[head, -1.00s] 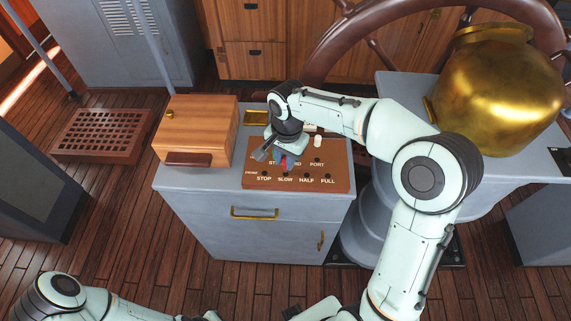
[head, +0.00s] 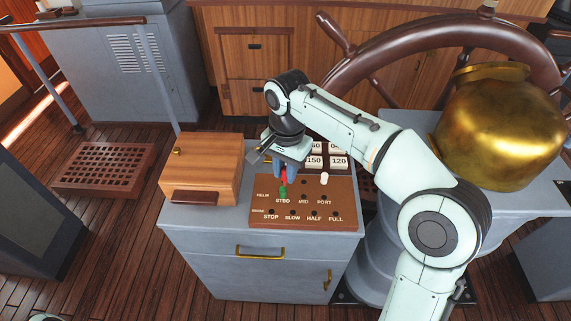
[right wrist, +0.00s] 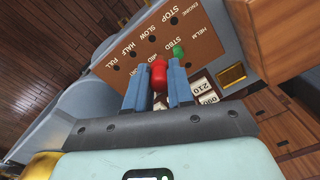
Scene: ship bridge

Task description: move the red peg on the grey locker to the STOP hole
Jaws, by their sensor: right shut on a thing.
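The red peg (head: 285,176) is held upright between the blue fingers of my right gripper (head: 284,170), over the back part of the brown peg board. In the right wrist view the red peg (right wrist: 159,74) sits between the two fingers (right wrist: 158,66). The peg's lower end seems clear of the board, though the gap is hard to judge. The brown board (head: 340,200) lies on the grey locker (head: 210,215). The STOP hole (head: 271,212) is empty, at the left of the ENGINE row; it also shows in the right wrist view (right wrist: 174,21).
A green peg (head: 283,192) stands at STBD, close beside the red peg. A white peg (head: 324,179) stands near PORT. A wooden box (head: 200,165) stands left of the board. Number cards (head: 338,154) are behind the board; a brass pot (head: 500,130) is at right.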

